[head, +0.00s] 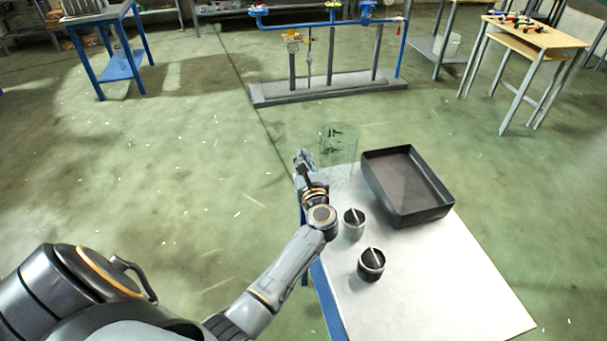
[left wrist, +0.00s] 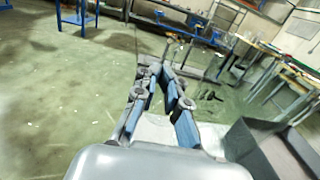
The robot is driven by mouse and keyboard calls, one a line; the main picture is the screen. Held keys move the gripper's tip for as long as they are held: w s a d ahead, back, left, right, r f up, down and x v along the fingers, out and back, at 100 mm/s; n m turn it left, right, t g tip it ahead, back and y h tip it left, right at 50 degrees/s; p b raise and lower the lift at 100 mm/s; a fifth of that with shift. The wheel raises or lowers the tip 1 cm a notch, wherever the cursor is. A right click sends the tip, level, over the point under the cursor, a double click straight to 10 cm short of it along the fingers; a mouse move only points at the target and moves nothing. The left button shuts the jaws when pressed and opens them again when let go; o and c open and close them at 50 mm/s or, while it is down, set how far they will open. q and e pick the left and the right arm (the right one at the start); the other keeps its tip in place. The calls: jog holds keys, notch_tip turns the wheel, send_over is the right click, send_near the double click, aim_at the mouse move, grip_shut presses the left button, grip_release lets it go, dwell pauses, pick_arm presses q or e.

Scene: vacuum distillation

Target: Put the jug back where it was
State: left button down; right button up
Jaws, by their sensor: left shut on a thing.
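The jug (head: 341,146) is clear glass with dark markings, at the far left corner of the white table (head: 440,285). It looks upright; I cannot tell whether its base touches the table. My left gripper (head: 303,158) is at the jug's left side, shut on it, probably at the handle. In the left wrist view, the blue-padded fingers of my left gripper (left wrist: 168,82) point away, with the faint jug (left wrist: 208,97) just beyond them. The clear glass is hard to make out against the floor. My right gripper is not in view.
A dark tray (head: 432,214) stands right of the jug. The table's near right part is bare. A blue pipe rig (head: 330,88) stands on the floor beyond.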

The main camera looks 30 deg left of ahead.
pick_arm(q)
jog(key=shift+w+f, duration=0.2)
jog(key=f+b, duration=0.3)
jog(key=shift+w+a+f, duration=0.15)
jog(key=shift+w+f, duration=0.05)
jog(key=shift+f, duration=0.05)
jog(key=shift+f+b, duration=0.2)
jog(key=shift+b, duration=0.2)
jog(key=c, duration=1.4)
grip_release()
jog(key=shift+r, duration=0.2)
